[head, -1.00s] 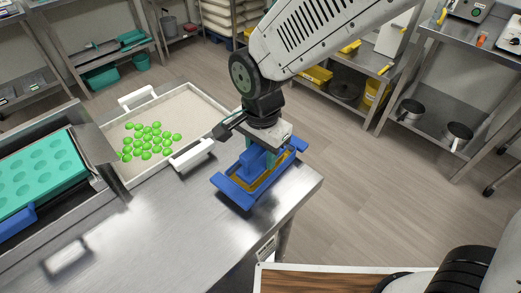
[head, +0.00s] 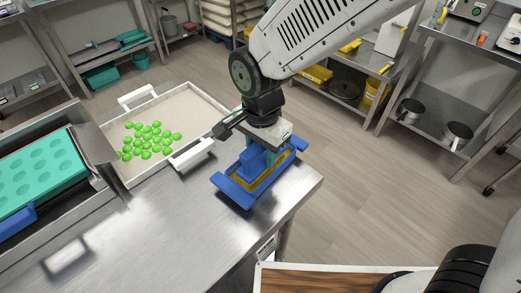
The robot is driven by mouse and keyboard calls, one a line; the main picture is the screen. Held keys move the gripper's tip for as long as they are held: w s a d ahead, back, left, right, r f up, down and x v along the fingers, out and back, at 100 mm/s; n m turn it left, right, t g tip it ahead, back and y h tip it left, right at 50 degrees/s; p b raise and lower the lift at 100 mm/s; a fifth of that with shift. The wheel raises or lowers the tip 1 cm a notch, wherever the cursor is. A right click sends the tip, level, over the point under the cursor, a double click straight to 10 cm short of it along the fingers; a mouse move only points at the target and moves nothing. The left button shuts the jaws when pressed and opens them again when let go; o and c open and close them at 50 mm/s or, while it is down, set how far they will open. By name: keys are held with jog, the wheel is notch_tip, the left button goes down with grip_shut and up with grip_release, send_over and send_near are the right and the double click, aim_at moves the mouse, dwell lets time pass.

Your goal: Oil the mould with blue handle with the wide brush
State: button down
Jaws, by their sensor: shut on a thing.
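My gripper (head: 262,157) points down over a blue tray (head: 235,192) at the right end of the steel table. It is shut on a blue block-shaped piece, seemingly the wide brush (head: 252,161). Its lower end is down inside the tray, where yellow-brown oil (head: 240,181) shows; I cannot see the bristles. The teal mould (head: 48,170) with round cavities lies at the left in a metal frame, apart from my gripper. Its blue handle (head: 17,221) shows at the lower left edge of the picture.
A shallow pale tray (head: 190,105) with white handles and many green gummies (head: 147,140) stands between mould and oil tray. The table's front part (head: 150,225) is clear. Shelves with pots (head: 457,134) and yellow bins stand behind, across open floor.

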jog(key=shift+r, duration=2.75)
jog(key=shift+r, duration=2)
